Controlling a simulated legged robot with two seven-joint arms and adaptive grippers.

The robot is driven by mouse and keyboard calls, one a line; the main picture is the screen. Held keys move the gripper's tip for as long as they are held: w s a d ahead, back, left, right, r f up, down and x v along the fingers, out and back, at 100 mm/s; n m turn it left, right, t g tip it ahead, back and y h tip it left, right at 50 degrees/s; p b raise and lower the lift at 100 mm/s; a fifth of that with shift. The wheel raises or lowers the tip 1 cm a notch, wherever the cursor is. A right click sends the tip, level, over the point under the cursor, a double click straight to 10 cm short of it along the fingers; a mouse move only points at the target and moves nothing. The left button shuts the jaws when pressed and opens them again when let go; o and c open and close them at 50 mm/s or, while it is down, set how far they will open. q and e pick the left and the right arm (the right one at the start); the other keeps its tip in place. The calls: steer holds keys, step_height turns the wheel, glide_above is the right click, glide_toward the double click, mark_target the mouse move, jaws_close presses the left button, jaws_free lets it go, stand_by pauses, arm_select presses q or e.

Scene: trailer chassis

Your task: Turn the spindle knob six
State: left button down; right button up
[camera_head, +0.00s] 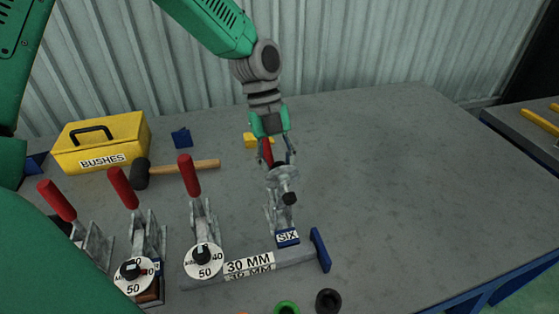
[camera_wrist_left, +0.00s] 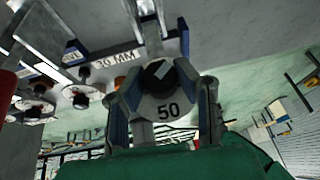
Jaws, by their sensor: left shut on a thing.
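Station six, labelled SIX (camera_head: 287,238), is a grey metal toggle clamp with a red handle, partly hidden behind my gripper. Its round pale dial (camera_head: 283,174) sits just below my fingers. My left gripper (camera_head: 278,158) reaches down to it from behind. In the left wrist view, the black spindle knob six (camera_wrist_left: 158,75) lies between my two fingers, which are shut on it. The white dial (camera_wrist_left: 168,110) around the knob shows 50. How far the knob is turned is hard to tell. My right gripper is not in view.
Clamps with red handles stand at the left, two with knobs on white dials (camera_head: 203,261). A 30 MM bar (camera_head: 250,266) runs along the front. A mallet (camera_head: 190,166) and yellow BUSHES box (camera_head: 100,143) lie behind. Rings sit in front. The bench's right is clear.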

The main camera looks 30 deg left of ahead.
arm_select(q)
steer(key=g+p, duration=0.1)
steer(key=n+y+p, duration=0.1)
steer(key=p, duration=0.1)
steer(key=g+y+p, duration=0.1)
steer(key=p, duration=0.1)
steer(key=shift+w+d+r+n+g, duration=0.1)
steer(key=shift+w+r+n+g, duration=0.15)
steer(key=shift+r+n+g, duration=0.05)
steer(key=shift+f+n+g+y+p, duration=0.1)
steer(key=shift+n+g+y+p, duration=0.2)
steer(key=shift+g+y+p, duration=0.35)
steer(key=shift+w+f+n+g+y, duration=0.15)
steer(key=shift+n+g+y, duration=0.15)
steer(key=shift+g, duration=0.35)
steer(key=shift+n+g+y, duration=0.35)
steer(key=shift+n+g, duration=0.15)
steer(key=shift+g, duration=0.4)
steer(key=c, duration=1.2)
jaws_free()
